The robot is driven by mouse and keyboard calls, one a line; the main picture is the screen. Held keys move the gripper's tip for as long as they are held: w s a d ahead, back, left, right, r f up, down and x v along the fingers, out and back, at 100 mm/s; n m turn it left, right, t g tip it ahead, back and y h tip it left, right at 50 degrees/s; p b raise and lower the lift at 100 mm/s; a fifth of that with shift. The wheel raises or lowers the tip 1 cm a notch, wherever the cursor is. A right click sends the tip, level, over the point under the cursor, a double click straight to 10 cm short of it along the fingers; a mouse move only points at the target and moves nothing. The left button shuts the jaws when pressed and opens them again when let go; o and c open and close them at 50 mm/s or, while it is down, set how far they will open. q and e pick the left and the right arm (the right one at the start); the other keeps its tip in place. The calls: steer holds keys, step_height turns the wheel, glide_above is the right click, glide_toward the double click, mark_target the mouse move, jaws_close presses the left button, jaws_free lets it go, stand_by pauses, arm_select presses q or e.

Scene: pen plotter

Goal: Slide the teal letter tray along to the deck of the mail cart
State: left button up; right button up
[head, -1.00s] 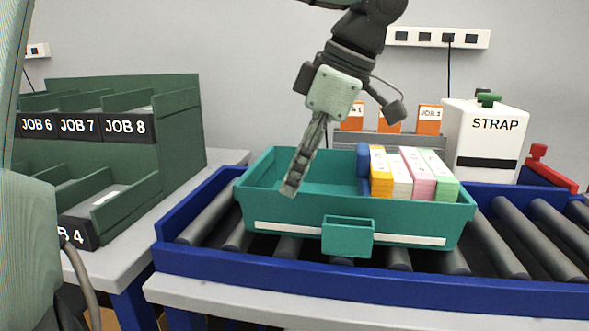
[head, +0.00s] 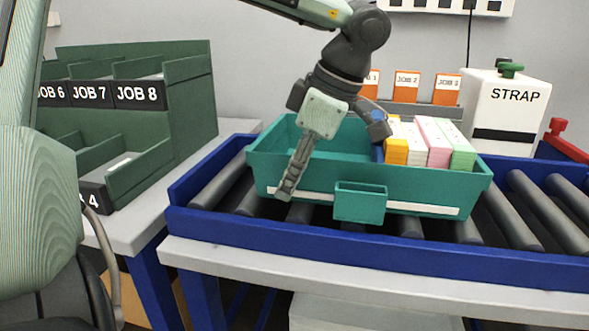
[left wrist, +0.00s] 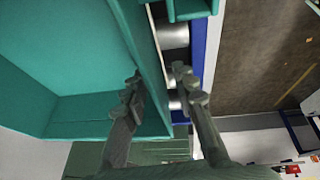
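The teal letter tray (head: 425,187) sits on the roller conveyor (head: 520,210), with blue, orange, white, pink and green card stacks (head: 430,145) at its right end. A small teal pocket (head: 360,203) is on its front wall. My left gripper (head: 284,194) is low at the left part of the tray's front wall. In the left wrist view its fingers (left wrist: 160,88) are apart, one on the tray's inner side, the other outside, with the wall (left wrist: 152,60) between them. I cannot tell whether either finger touches it. My right gripper is not in view. I cannot make out the mail cart.
Blue rails (head: 400,258) border the conveyor. A green sorting rack (head: 185,100) stands at the left on a grey table. The white STRAP machine (head: 510,105) and a red part (head: 565,140) are behind at the right. Rollers right of the tray are clear.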

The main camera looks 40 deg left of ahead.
arm_select(q)
steer(key=shift+c, duration=0.5)
jaws_close()
